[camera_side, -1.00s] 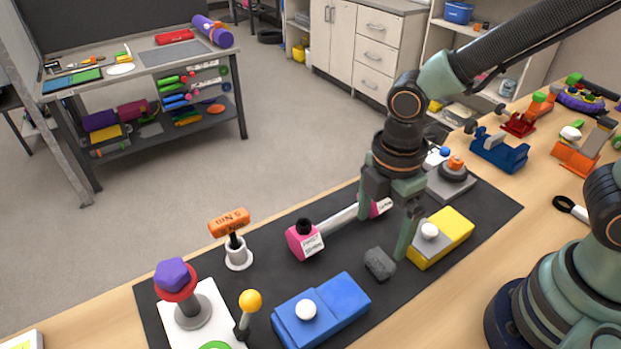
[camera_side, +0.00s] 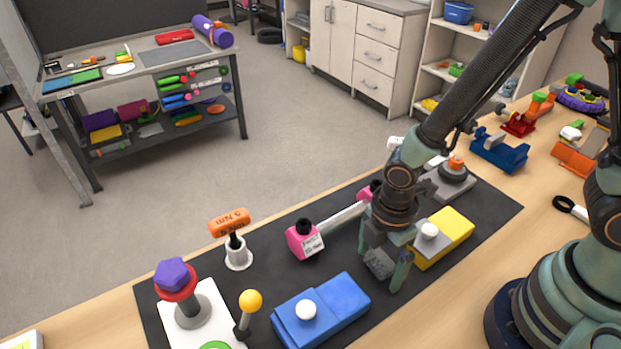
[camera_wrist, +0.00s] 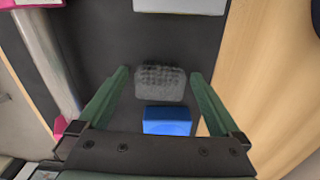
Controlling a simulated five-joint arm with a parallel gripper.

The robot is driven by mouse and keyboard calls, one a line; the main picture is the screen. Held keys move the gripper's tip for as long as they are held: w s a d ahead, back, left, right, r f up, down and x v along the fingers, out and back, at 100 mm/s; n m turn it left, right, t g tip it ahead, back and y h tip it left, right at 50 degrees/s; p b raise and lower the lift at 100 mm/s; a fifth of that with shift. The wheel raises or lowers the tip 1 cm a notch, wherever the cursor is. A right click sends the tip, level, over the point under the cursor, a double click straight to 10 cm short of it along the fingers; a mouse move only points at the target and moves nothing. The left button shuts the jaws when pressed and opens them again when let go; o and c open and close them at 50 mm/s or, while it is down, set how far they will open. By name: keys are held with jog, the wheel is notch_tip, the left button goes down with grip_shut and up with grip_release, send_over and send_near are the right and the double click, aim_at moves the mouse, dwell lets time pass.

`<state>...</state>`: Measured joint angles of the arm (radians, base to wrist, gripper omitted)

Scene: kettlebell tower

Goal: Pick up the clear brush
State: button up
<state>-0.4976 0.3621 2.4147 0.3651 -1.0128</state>
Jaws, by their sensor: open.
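The clear brush (camera_side: 379,264) appears as a small grey, bumpy block on the black mat, between the blue block and the yellow block. In the wrist view the brush (camera_wrist: 160,84) lies between the fingers, with a dark gap on each side. My gripper (camera_side: 383,270) is open and low over the brush, one finger at each side. Its two green fingers also show in the wrist view (camera_wrist: 160,76), apart and empty. The fingers partly hide the brush in the side view.
A blue block (camera_side: 335,305) with a white knob stands left of the brush. A yellow block (camera_side: 450,232) stands close on the right. Behind lies a white bar (camera_side: 343,217) with pink ends. Bare black mat (camera_side: 270,262) shows to the left.

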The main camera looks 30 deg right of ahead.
jog(key=shift+f, duration=0.1)
jog(key=c, duration=1.4)
notch_tip(320, 180, up, 20)
jog(key=o, duration=0.9)
jog(key=shift+c, duration=0.2)
jog(key=c, duration=0.7)
jog(key=shift+o, duration=0.2)
send_over(381, 259)
jog(key=shift+f, duration=6.5)
